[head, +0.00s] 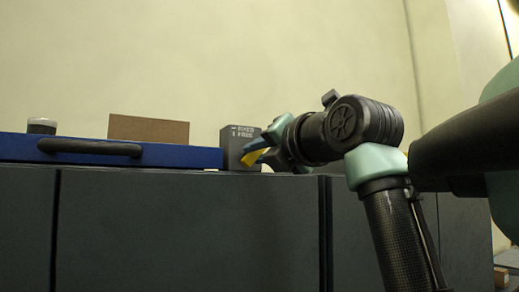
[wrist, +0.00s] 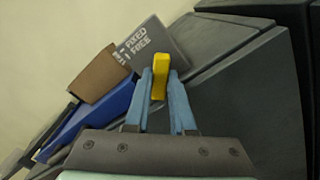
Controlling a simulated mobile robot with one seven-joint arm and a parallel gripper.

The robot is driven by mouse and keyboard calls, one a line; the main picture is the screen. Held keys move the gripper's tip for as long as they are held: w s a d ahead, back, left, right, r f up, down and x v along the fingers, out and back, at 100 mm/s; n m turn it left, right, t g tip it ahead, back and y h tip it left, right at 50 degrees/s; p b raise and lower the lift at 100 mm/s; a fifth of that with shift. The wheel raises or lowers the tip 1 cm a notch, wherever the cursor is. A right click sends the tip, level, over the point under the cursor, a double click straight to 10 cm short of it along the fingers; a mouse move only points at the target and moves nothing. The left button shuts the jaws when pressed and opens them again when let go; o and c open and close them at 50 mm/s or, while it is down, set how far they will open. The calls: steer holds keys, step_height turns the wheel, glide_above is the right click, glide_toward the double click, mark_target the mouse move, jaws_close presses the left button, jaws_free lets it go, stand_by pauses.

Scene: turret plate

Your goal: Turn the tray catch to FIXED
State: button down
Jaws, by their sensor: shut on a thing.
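The tray catch is a grey block (head: 233,150) with a yellow lever (head: 252,157), on the counter at the right end of the blue tray. In the wrist view the block's face (wrist: 166,44) carries the words FIXED and FREE with small marks. The yellow lever (wrist: 160,77) stands between the blue fingers of my gripper (wrist: 160,80), which is shut on it. My gripper (head: 260,148) reaches in from the right in the head view. I cannot tell which mark the lever points to.
The blue tray (head: 190,156) has a dark handle (head: 90,147) on its front. A brown board (head: 148,130) and a white-topped round item (head: 42,126) show behind its front edge. The dark cabinet (head: 180,230) fills the space below; the wall behind is plain.

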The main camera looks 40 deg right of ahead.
steer(key=m+p, duration=0.1)
steer(key=m, duration=0.3)
steer(key=shift+r+m, duration=0.1)
steer(key=shift+m, duration=0.2)
steer(key=shift+m+p, duration=0.4)
steer(key=shift+m, duration=1.9)
steer(key=c, duration=0.8)
jaws_free()
steer(key=shift+o, duration=0.2)
